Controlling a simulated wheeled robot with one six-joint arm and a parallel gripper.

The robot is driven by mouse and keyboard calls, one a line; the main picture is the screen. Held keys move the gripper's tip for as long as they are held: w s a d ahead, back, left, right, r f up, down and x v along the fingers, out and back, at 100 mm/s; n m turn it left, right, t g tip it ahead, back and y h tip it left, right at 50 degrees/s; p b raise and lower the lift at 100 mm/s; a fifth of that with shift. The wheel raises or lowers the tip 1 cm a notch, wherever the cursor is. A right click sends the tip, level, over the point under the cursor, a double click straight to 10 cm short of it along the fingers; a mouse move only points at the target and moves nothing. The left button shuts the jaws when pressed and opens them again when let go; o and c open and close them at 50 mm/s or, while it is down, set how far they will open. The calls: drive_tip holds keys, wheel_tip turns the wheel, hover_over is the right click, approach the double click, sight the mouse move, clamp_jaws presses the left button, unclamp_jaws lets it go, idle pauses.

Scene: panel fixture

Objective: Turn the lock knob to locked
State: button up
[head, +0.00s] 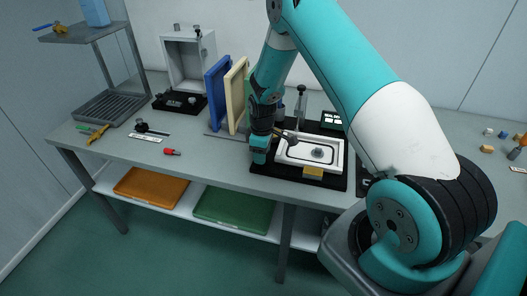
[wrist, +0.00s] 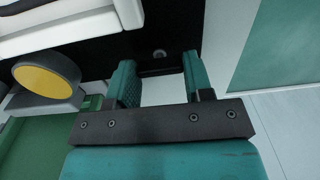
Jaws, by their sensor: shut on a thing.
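My gripper (head: 260,155) is low at the front left corner of the black panel base (head: 335,182), beside the white-rimmed panel (head: 325,163). In the wrist view my gripper (wrist: 158,82) has its two teal fingers on either side of a small dark bar, the lock knob (wrist: 156,72), and is shut on it. The knob is mostly hidden by the fingers, and its marking cannot be read. A yellow-faced round part (wrist: 47,76) on the panel's front lies left of the fingers. In the head view my arm hides the knob.
Blue and cream upright boards (head: 237,95) stand left of my gripper. A post with a dark ball top (head: 301,90) rises behind the panel. A grey open box (head: 188,60), a rack (head: 100,105) and a red-handled piece (head: 172,152) are farther left.

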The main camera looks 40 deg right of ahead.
drive_tip(key=shift+d, duration=0.2)
drive_tip(key=shift+m, duration=0.4)
drive_tip(key=m+b, duration=0.1)
drive_tip(key=m, duration=0.3)
drive_tip(key=shift+w+a+b, duration=0.1)
drive_tip(key=shift+b, duration=0.2)
drive_tip(key=m+b, duration=0.1)
drive_tip(key=m, duration=0.3)
drive_tip(key=shift+w+r+m, duration=0.1)
drive_tip(key=shift+m, duration=0.2)
drive_tip(key=m, duration=0.4)
drive_tip(key=shift+b, duration=0.4)
drive_tip(key=m, duration=0.4)
drive_tip(key=shift+m, duration=0.3)
drive_tip(key=shift+r, duration=0.1)
